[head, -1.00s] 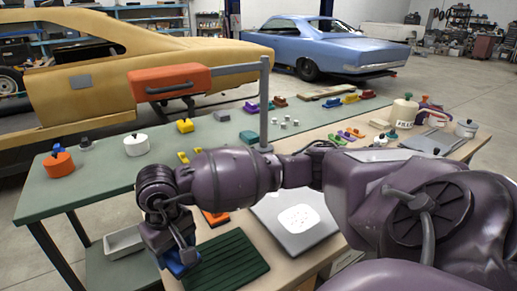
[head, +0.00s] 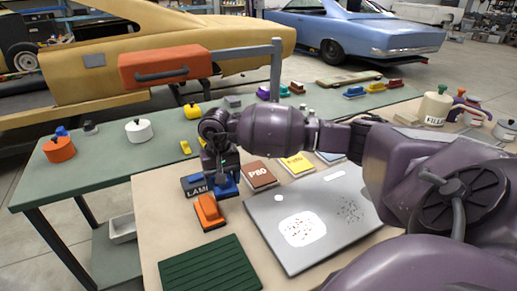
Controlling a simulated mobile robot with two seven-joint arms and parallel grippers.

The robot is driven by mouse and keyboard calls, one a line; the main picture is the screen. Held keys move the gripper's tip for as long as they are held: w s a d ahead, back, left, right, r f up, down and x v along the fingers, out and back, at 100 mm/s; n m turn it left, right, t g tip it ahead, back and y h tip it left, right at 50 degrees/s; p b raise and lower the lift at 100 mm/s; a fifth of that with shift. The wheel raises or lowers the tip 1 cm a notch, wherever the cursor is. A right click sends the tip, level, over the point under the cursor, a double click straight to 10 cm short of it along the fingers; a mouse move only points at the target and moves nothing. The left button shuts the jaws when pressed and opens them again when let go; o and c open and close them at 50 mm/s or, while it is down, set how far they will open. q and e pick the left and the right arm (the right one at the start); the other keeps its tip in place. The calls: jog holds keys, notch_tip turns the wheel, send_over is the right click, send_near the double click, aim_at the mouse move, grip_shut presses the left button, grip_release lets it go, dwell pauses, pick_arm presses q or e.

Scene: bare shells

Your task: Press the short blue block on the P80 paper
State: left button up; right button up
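My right gripper (head: 224,174) reaches in from the right and points down. It is shut on a short blue block (head: 228,187), whose top is partly hidden by the fingers. The P80 paper (head: 260,173) is a reddish-brown pad with white lettering, lying flat just right of the block. The block is beside the paper and I cannot tell how high it is above the bench. My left gripper is not in view.
A dark pad marked LAM (head: 193,188) lies left of the block, partly hidden. An orange block (head: 208,211) sits in front. A yellow pad (head: 297,164), a grey panel (head: 270,226) and a green ribbed mat (head: 205,272) lie around. An orange-boxed lamp (head: 165,64) stands behind.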

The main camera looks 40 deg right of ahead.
jog(key=w+d+m, duration=0.1)
jog(key=d, duration=0.4)
jog(key=w+d+m, duration=0.1)
jog(key=d+m, duration=0.1)
jog(key=d, duration=0.4)
jog(key=w+d+m, duration=0.1)
jog(key=d, duration=0.4)
jog(key=shift+d+r+m, duration=0.15)
jog(key=shift+r+m, duration=0.1)
jog(key=shift+m, duration=0.15)
jog(key=b, duration=0.1)
send_over(258, 173)
jog(key=shift+w+f, duration=0.1)
jog(key=shift+f, duration=2)
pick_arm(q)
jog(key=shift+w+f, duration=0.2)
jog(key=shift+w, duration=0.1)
pick_arm(e)
jog(key=shift+f, duration=0.85)
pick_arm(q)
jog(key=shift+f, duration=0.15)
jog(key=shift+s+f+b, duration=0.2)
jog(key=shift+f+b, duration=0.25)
pick_arm(e)
jog(key=shift+f, duration=0.5)
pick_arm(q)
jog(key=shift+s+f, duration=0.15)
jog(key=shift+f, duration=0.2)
pick_arm(e)
jog(key=shift+f, duration=0.15)
